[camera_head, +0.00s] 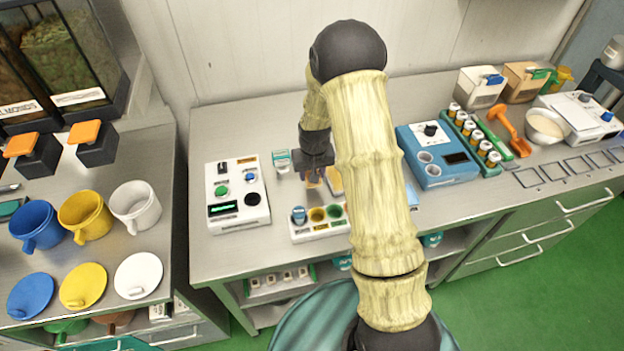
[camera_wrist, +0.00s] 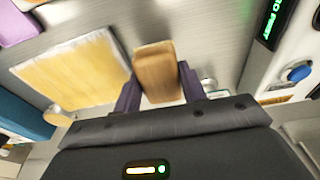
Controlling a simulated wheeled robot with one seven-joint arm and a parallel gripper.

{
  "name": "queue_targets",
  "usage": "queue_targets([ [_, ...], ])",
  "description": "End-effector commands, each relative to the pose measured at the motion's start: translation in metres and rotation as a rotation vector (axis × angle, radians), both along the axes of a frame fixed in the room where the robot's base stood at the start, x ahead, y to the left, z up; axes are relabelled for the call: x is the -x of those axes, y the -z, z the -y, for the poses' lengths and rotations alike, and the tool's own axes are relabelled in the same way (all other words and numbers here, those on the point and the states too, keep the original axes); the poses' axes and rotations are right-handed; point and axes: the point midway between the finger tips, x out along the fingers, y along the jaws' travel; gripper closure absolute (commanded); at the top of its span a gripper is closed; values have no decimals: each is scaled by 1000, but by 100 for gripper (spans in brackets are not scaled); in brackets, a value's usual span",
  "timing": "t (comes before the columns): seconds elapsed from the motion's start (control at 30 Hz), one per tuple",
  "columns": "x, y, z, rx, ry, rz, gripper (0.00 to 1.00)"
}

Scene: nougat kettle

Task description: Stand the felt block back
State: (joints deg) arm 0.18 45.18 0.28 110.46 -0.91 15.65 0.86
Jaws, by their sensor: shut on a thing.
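A small tan-brown block (camera_wrist: 157,68), which I take to be the felt block, sits between the two purple fingers of my gripper (camera_wrist: 159,88) in the wrist view. The fingers are shut on its sides. In the head view my gripper (camera_head: 314,174) is low over the steel bench, and the block is a small tan patch (camera_head: 313,184) below it, partly hidden. I cannot tell whether the block touches the bench. A flat yellow pad (camera_wrist: 72,72) lies beside the block in the wrist view, and my arm partly covers it in the head view (camera_head: 334,181).
A white box with a green display (camera_head: 238,194) stands left of my gripper. A white holder with coloured round wells (camera_head: 318,222) is in front. A blue device (camera_head: 437,155) and a green rack of vials (camera_head: 473,138) stand to the right.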

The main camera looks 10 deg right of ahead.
Motion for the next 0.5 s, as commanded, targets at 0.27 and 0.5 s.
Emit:
queue_targets([
  [0.27,1,33,0,0,0,-4,80],
  [0.5,0,36,0,0,0,0,80],
])
